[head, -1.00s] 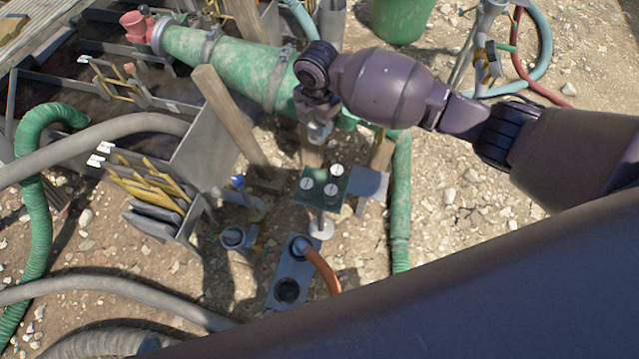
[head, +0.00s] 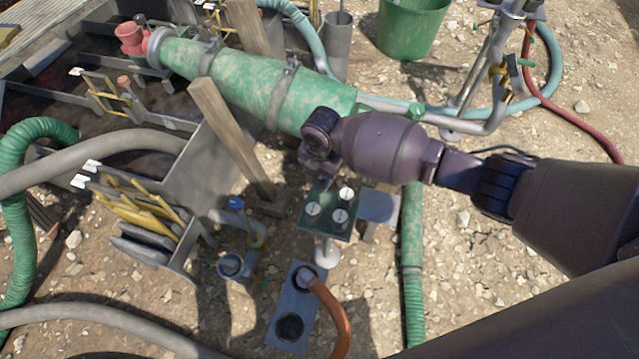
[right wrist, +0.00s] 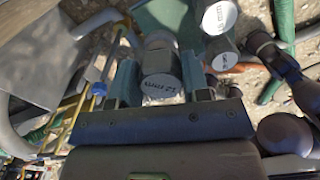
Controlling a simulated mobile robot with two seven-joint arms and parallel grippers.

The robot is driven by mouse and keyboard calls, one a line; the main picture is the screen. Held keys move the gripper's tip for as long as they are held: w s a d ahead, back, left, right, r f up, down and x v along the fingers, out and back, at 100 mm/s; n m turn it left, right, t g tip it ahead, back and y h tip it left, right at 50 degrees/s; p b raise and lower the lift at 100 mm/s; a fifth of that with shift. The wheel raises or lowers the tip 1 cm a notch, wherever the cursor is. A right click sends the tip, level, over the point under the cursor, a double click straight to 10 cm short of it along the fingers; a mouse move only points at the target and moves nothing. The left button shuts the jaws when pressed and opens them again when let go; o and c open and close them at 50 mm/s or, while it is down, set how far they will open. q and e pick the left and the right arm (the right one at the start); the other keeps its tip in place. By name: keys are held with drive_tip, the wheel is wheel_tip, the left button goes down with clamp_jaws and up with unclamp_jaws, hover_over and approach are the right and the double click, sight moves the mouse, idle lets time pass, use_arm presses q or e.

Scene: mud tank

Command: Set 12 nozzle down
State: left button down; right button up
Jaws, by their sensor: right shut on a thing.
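My right gripper (head: 322,176) points down at the back left corner of a small green rack (head: 332,230) on a post. Three grey nozzles with pale round tops stand on the rack, one of them the near nozzle (head: 340,216). In the right wrist view the gripper (right wrist: 160,78) is shut on the 12 mm nozzle (right wrist: 160,88), its marked cap between the two fingers. Two other capped nozzles, one of them here (right wrist: 219,17), are to its right. The gripper hides the held nozzle's lower end; I cannot tell whether it touches the rack. My left gripper is out of view.
A green mottled cone-shaped vessel (head: 240,80) lies behind the gripper, with a wooden post (head: 230,135) to the left. A blue-grey plate (head: 292,320) with an orange hose (head: 337,315) is in front. A green hose (head: 412,265) runs to the right of the rack.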

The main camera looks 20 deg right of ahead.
sight(321, 187)
drive_tip(key=shift+f, duration=0.8)
wheel_tip(321, 187, down, 5)
drive_tip(key=shift+s+f+b, duration=0.1)
drive_tip(key=shift+b, duration=1.05)
drive_tip(key=shift+r, duration=0.2)
drive_tip(key=shift+f, duration=0.15)
drive_tip(key=o, duration=0.6)
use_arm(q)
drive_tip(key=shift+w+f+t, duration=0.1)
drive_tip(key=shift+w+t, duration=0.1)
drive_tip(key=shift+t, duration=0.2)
use_arm(e)
drive_tip(key=shift+o, duration=0.2)
